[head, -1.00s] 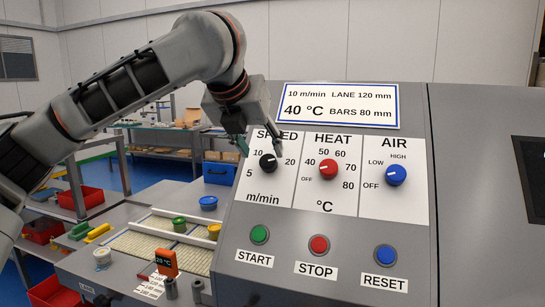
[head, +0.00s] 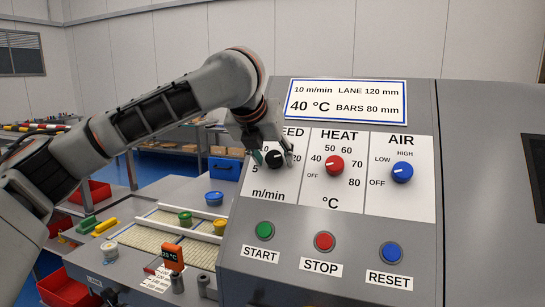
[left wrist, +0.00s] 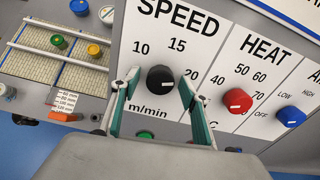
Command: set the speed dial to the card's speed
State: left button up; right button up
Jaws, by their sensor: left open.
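The black speed dial (head: 274,159) sits on the white SPEED panel (head: 268,195) of the sloped console. Its scale reads 10, 15 and 20 in the left wrist view, where the dial (left wrist: 160,79) stands between my fingers. My left gripper (head: 273,157) is open, with one finger on each side of the dial; contact cannot be told. The card (head: 346,101) reads 10 m/min, LANE 120 mm, 40 °C, BARS 80 mm. My right gripper is not in view.
The red HEAT dial (head: 335,165) and blue AIR dial (head: 402,172) are to the right. START (head: 264,230), STOP (head: 324,242) and RESET (head: 391,253) buttons sit below. A belt with coloured tubs (head: 215,198) lies left of the console.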

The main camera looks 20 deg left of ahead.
pick_arm(q)
jog(key=c, duration=1.1)
